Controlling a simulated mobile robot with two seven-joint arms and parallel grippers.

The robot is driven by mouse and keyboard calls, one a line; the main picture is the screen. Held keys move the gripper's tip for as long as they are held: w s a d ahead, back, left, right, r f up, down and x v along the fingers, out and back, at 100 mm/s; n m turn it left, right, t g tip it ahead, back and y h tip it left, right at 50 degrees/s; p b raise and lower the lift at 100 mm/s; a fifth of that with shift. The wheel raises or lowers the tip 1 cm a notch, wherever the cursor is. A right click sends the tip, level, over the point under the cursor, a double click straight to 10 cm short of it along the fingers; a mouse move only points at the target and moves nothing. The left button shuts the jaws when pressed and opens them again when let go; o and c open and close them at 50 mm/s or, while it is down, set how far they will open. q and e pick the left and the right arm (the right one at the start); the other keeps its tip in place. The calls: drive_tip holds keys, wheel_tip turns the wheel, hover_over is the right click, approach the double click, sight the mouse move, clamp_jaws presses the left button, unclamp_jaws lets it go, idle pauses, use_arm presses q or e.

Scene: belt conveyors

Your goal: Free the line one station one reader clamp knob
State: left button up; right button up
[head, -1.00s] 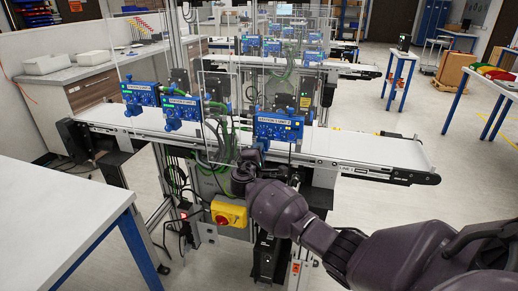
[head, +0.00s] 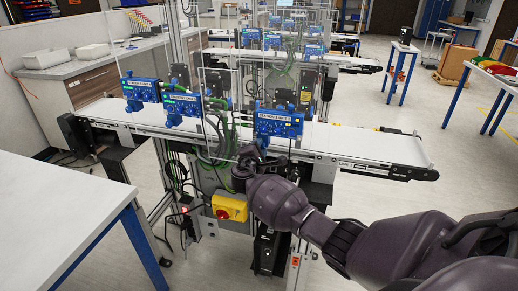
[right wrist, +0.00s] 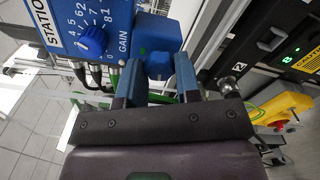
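A blue reader unit (head: 278,124) with a white station label hangs at the front of the near conveyor; the label is too small to read surely. In the right wrist view, its blue panel (right wrist: 122,14) carries a round blue GAIN knob (right wrist: 92,42) with a number scale. A second blue knob (right wrist: 158,66) sits on the block beside the panel, between the two fingers of my right gripper (right wrist: 158,78). The fingers are apart, with gaps showing on both sides of this knob. In the head view my right gripper (head: 247,156) is just below and left of the unit. My left gripper is out of view.
Two more blue units (head: 181,104) (head: 140,89) stand left along the conveyor (head: 370,146). A clear panel (head: 216,88) and cables stand close by. A yellow box with a red switch (head: 229,208) is below. A white table (head: 60,215) fills the lower left.

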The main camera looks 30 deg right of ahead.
drive_tip(key=o, duration=0.4)
drive_tip(key=v, duration=1)
drive_tip(key=shift+s+a+b, duration=0.2)
drive_tip(key=shift+a+b, duration=0.1)
drive_tip(key=shift+b, duration=0.05)
drive_tip(key=w+a+m+t+y, duration=0.2)
drive_tip(key=a+t+y, duration=0.1)
drive_tip(key=a+y, duration=0.45)
drive_tip(key=s+a+f+m+y, duration=0.3)
drive_tip(key=s+f+y, duration=0.2)
drive_tip(key=s, duration=0.1)
drive_tip(key=s+d+f+m+g, duration=0.1)
drive_tip(key=s+f+m, duration=0.1)
drive_tip(key=s+f, duration=0.3)
drive_tip(key=s+d+f+m+g, duration=0.1)
drive_tip(key=s+f, duration=0.3)
drive_tip(key=s, duration=0.9)
drive_tip(key=s+d+f+m+g+y, duration=0.1)
drive_tip(key=s+f+m, duration=0.3)
drive_tip(key=s, duration=0.6)
drive_tip(key=shift+f, duration=0.8)
